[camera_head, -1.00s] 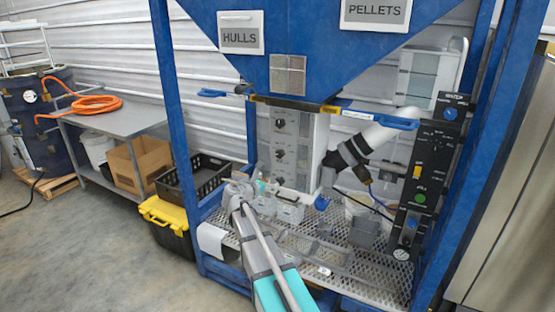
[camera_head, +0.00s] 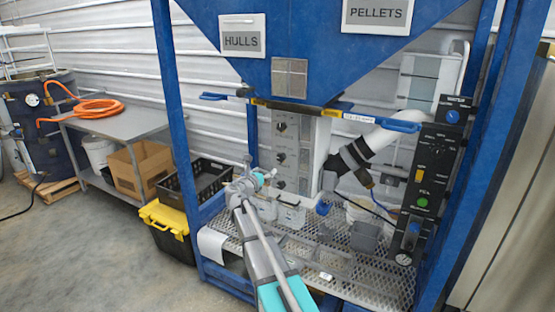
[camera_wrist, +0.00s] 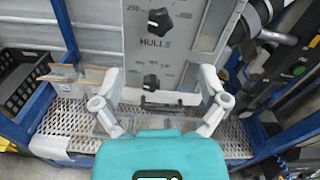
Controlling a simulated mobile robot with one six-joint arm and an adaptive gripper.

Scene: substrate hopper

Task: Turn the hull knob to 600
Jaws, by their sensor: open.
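The grey control box (camera_head: 303,150) stands under the hopper, with black knobs in a column on its front. In the wrist view, the hull knob (camera_wrist: 160,20) is black with a white pointer mark and sits just above the printed word HULLS. A "200" shows at its upper left; its exact setting cannot be read. A second black knob (camera_wrist: 151,82) is below it. My gripper (camera_wrist: 160,100) is open and empty, its fingers spread apart in front of the lower part of the panel, below the hull knob. In the head view, my gripper (camera_head: 262,178) is left of and in front of the box.
A blue frame post (camera_head: 180,130) stands left of the box. A perforated metal shelf (camera_head: 350,280) lies below, with small containers on it. A white and black hose (camera_head: 365,152) and a black control panel (camera_head: 430,180) are at the right. The blue hopper (camera_head: 310,50) hangs above.

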